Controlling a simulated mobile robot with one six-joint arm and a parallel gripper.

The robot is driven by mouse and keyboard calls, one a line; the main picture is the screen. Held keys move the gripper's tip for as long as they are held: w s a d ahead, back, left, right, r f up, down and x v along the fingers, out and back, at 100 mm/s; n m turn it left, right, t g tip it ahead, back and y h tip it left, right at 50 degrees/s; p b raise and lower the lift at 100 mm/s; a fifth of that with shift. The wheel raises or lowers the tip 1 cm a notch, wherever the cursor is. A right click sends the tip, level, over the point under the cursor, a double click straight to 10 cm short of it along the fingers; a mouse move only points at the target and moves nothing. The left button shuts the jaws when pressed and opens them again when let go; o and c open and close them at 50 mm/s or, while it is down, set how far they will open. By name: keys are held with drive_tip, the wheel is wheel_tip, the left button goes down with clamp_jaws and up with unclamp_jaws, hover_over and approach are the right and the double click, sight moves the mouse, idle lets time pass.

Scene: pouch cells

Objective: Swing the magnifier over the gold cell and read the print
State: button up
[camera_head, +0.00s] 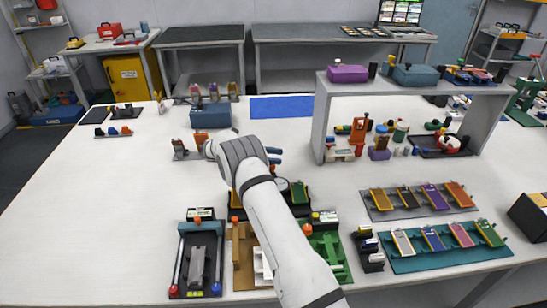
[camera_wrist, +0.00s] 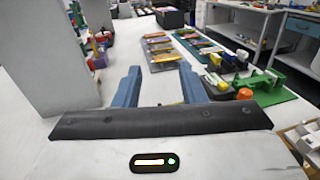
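My gripper (camera_head: 274,156) is above the white table, left of the grey shelf. In the wrist view its two blue fingers (camera_wrist: 160,72) stand apart with nothing between them. A gold-yellow cell (camera_head: 380,200) lies at the left end of a row on a grey tray (camera_head: 412,214), to the right of my gripper and apart from it. Print on the cells is too small to read.
A grey raised shelf (camera_head: 322,118) with boxes on top stands right of my gripper.

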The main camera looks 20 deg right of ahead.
sight(274, 166)
wheel_tip(274, 166, up, 5)
drive_tip(key=p, duration=0.3)
drive_tip(key=shift+s, duration=0.15)
drive_tip(key=shift+f, duration=0.1)
